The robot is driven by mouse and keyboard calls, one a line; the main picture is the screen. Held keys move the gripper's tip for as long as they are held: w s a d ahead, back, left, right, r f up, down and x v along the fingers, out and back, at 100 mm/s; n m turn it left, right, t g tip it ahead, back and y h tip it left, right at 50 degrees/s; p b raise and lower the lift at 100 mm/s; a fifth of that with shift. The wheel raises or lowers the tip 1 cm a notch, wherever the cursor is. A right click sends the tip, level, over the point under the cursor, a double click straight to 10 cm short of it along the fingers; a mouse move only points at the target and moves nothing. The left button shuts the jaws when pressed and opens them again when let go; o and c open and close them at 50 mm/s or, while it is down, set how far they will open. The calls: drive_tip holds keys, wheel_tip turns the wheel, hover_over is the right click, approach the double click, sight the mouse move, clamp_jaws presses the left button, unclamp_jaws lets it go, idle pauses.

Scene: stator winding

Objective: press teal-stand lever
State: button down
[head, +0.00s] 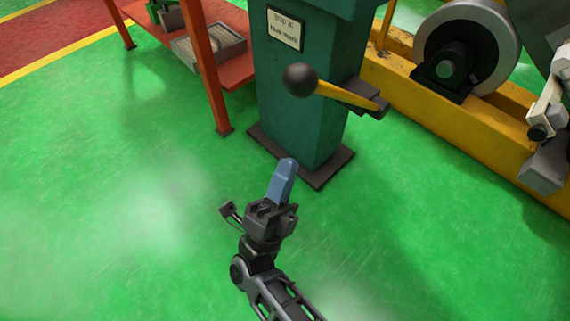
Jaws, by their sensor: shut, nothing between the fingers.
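The teal stand (292,112) rises at the upper middle of the head view on a dark base plate. Its lever (335,94) is a yellow bar with a round black knob (299,79) at the left end and a dark pivot bracket at the right. My gripper (286,166) is below and slightly left of the knob in the picture, its blue fingers shut together and empty, pointing up toward the stand.
A framed sign (286,28) is on the stand's face. An orange-red shelf (232,68) with a grey tray (210,50) stands to the left. A yellow machine bed (430,107) with a large wheel lies to the right. The green floor (110,200) is clear at left.

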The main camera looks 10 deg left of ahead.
drive_tip(key=x, duration=1.1)
drive_tip(key=shift+r, duration=0.1)
